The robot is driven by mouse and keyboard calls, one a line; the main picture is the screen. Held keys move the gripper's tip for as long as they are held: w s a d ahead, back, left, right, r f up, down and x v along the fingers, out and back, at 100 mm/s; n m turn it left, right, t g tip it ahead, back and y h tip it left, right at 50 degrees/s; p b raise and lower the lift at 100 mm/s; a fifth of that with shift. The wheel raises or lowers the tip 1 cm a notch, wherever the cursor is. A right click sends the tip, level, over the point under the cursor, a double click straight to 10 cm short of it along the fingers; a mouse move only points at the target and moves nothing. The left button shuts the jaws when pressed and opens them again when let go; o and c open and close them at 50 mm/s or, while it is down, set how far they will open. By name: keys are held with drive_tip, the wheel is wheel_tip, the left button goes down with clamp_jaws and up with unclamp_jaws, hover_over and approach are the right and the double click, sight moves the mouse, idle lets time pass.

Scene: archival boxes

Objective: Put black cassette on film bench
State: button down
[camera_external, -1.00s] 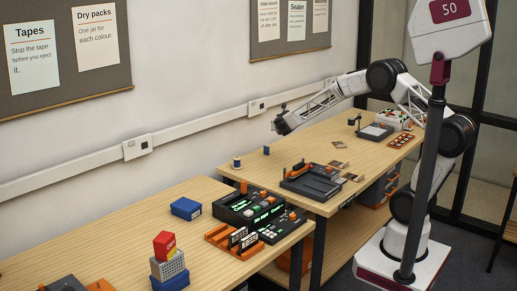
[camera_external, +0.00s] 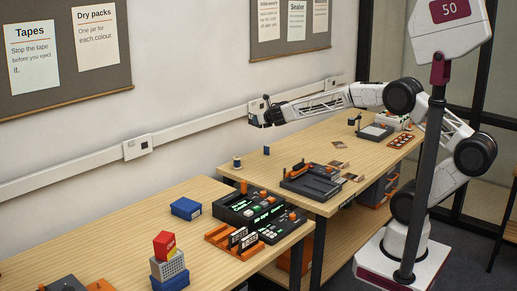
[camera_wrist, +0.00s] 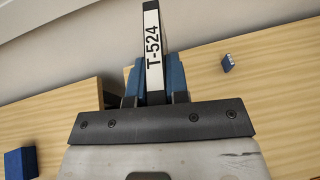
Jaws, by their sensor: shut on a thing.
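My gripper (camera_external: 262,112) is shut on the black cassette, in the air above the left end of the far bench (camera_external: 320,150). The near bench (camera_external: 110,235) lies lower left in the external view. No label shows which bench is the film bench.
A dark device (camera_external: 312,182) with orange parts is on the far bench, beside a small blue item (camera_external: 266,150). The near bench holds a lit console (camera_external: 260,213), an orange rack (camera_external: 232,240), a blue box (camera_external: 186,208) and a stack (camera_external: 168,262). A gap separates the benches.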

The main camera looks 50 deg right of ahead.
drive_tip(key=shift+n+y, duration=0.8)
drive_tip(key=shift+y, duration=0.1)
drive_tip(key=a, duration=0.1)
drive_tip(key=a+r, duration=0.1)
drive_tip(key=a, duration=0.2)
drive_tip(key=shift+s+r, duration=0.2)
drive_tip(key=shift+r, duration=0.2)
